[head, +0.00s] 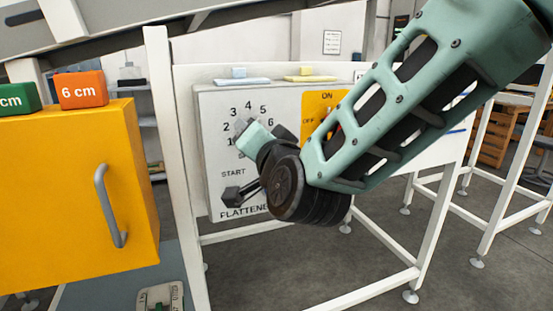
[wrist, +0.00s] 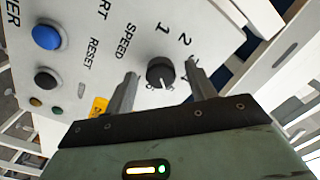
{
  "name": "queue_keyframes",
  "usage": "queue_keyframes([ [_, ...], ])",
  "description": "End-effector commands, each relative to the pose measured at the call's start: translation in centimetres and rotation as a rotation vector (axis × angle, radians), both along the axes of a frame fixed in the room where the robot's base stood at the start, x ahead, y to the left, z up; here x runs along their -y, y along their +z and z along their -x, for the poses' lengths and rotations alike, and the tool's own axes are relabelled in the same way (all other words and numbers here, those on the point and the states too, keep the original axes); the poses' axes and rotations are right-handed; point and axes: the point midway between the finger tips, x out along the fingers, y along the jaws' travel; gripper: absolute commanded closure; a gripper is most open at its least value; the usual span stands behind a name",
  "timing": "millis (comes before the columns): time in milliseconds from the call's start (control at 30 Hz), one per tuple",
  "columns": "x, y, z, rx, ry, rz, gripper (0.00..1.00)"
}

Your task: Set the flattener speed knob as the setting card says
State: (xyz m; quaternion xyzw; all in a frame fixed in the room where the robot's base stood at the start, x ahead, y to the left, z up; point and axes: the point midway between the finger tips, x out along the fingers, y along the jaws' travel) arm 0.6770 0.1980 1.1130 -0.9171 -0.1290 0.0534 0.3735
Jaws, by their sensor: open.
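The flattener panel (head: 215,150) is a pale box face with a printed number scale in the head view. In the wrist view the speed knob (wrist: 160,72) is round and black with a white mark, beside the word SPEED and the numbers 1 and 2. My gripper (wrist: 161,88) is open, with one finger on each side of the knob; I cannot tell whether they touch it. In the head view my gripper (head: 241,127) is in front of the scale and hides the knob. I cannot make out a setting card with readable text.
A blue button (wrist: 47,37) and a black button (wrist: 45,78) sit beside the knob. A yellow cabinet (head: 80,190) with a grey handle stands at left, bearing an orange 6 cm block (head: 82,90) and a green block (head: 18,98). A white frame post (head: 175,160) stands beside the panel.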

Motion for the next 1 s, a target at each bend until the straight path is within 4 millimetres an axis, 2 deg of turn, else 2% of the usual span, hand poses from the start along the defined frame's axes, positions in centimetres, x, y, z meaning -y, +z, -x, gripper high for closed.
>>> queue_keyframes([
  [400, 2.7, 0.0, 9.4, 0.004, 0.003, -0.001, 0.45],
  [567, 3.7, -0.1, 12.7, 0.005, 0.001, 0.001, 0.45],
  [800, 4.2, -0.2, 14.5, 0.004, -0.001, -0.001, 0.45],
  [1000, 4.4, 0.0, 15.0, 0.002, 0.000, 0.001, 0.45],
])
